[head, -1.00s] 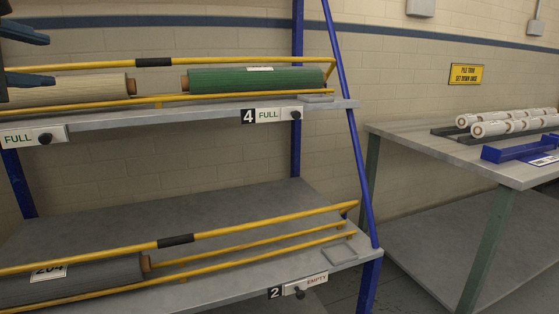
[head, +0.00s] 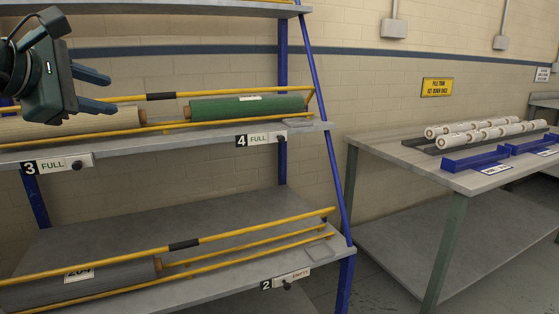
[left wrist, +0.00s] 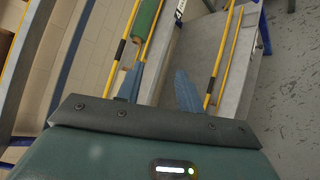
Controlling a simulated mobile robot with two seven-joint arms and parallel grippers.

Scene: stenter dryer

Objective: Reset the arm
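My left gripper (head: 104,90) is at the upper left of the head view, in front of the rack's upper shelf. Its two blue fingers are apart with nothing between them. In the left wrist view the fingers (left wrist: 158,88) are also spread and empty, with the rack beyond them. My right gripper is not in view.
The rack holds a green roll (head: 246,107) and a cream roll (head: 70,124) above, and a grey roll (head: 80,284) below, behind yellow rails. A table (head: 400,161) with white rolls (head: 490,132) and blue holders (head: 480,158) stands at right. Floor shows between them.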

